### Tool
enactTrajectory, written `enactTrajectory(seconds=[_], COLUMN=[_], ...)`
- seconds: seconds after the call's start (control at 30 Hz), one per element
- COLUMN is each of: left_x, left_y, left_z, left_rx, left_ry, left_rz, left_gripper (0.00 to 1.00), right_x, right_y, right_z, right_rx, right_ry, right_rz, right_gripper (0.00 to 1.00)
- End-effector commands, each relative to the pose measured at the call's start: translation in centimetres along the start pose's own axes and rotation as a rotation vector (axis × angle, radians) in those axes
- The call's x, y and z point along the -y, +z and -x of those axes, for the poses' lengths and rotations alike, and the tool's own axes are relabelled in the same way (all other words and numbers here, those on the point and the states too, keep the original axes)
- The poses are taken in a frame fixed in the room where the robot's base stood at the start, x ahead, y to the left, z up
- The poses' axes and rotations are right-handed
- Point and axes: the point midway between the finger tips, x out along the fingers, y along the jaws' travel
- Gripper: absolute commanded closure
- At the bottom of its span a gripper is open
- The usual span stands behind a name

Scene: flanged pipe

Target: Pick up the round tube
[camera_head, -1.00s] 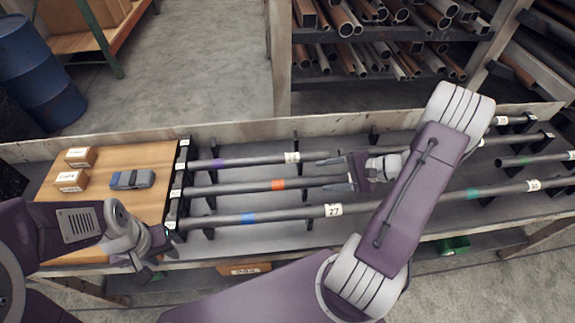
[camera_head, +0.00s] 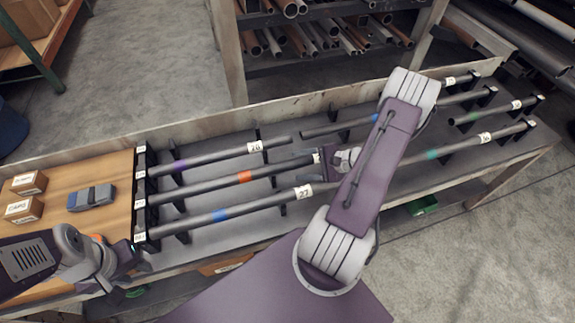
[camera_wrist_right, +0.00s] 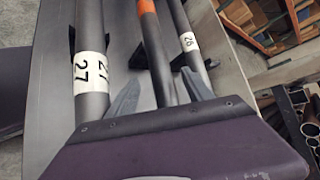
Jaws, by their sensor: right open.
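Several long grey tubes lie on the rack. On the left side are a purple-banded tube (camera_head: 215,157), an orange-banded tube (camera_head: 210,184) and a blue-banded tube (camera_head: 250,208) labelled 27. All look round from here. My right gripper (camera_head: 312,158) is open at the right end of the orange-banded tube. In the right wrist view, the fingers of my right gripper (camera_wrist_right: 160,68) stand on either side of the orange-banded tube (camera_wrist_right: 158,50), with gaps visible. My left gripper (camera_head: 120,272) is at the bench's front left, apart from the tubes; its jaw opening is unclear.
Black notched supports (camera_head: 178,190) hold the tubes. A wooden board (camera_head: 105,190) at the left carries small boxes (camera_head: 28,182) and a grey-blue block (camera_head: 91,198). More tubes, including a green-banded one (camera_head: 440,152), lie right. A shelf of pipes (camera_head: 320,40) stands behind.

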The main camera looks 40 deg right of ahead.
Motion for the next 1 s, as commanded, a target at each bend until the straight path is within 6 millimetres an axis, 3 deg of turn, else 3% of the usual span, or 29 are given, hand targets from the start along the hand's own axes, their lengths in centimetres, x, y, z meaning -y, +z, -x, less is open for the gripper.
enactTrajectory(seconds=[0.2, 0.47, 0.7, 1.0], left_x=[0.0, 0.0, 0.0, 0.0], left_y=[0.0, 0.0, 0.0, 0.0], left_z=[0.2, 0.1, 0.1, 0.1], left_rx=[0.0, 0.0, 0.0, 0.0], left_ry=[0.0, 0.0, 0.0, 0.0], left_rz=[0.0, 0.0, 0.0, 0.0], left_gripper=[0.64, 0.64, 0.64, 0.64], right_x=[0.0, 0.0, 0.0, -0.1], right_y=[0.1, 0.0, 0.0, 0.0], right_z=[-3.7, -4.2, -4.2, -4.2], right_rx=[0.003, 0.0, 0.0, 0.0], right_ry=[0.003, 0.001, 0.001, 0.002], right_rz=[0.001, 0.001, 0.0, -0.001], right_gripper=[0.4, 0.4, 1.0, 1.0])
